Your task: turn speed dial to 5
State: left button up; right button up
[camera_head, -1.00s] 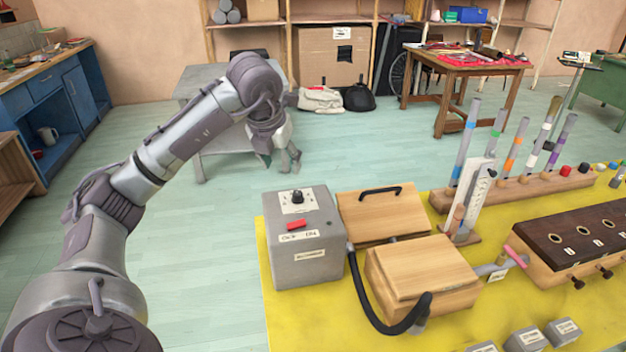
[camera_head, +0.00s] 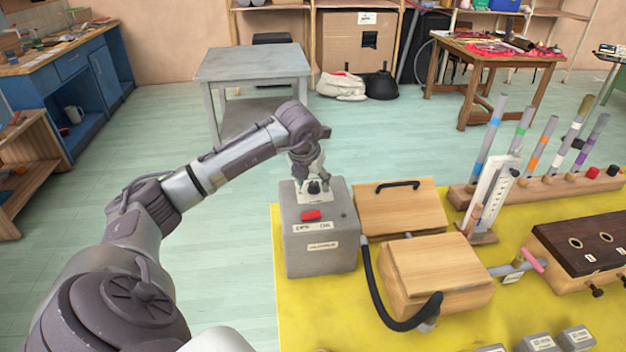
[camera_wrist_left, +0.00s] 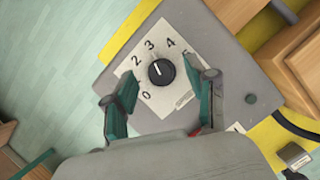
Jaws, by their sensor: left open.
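The speed dial (camera_head: 314,187) is a small black knob on a white plate on top of a grey box (camera_head: 318,250). In the left wrist view the dial (camera_wrist_left: 161,72) shows a white pointer mark aimed to the upper left, roughly toward 3. The figures 0, 2, 3 and 4 are readable around it; 5 is partly hidden by a finger, and 1 cannot be made out. My left gripper (camera_head: 307,170) is over the box at the dial. In the wrist view its open fingers (camera_wrist_left: 168,90) straddle the dial, with visible gaps either side. My right gripper is not in view.
The box has a red switch (camera_head: 311,215) on its front edge. A black hose (camera_head: 378,300) runs from it past wooden boxes (camera_head: 435,270) on the yellow table cover (camera_head: 300,310). A rack of coloured tubes (camera_head: 540,190) stands at the right. Open floor lies left.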

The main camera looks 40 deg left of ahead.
pick_arm(q)
jog(key=shift+w+f, duration=0.15)
jog(key=shift+f, duration=0.15)
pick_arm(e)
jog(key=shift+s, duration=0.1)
pick_arm(q)
jog(key=c, duration=0.5)
grip_shut()
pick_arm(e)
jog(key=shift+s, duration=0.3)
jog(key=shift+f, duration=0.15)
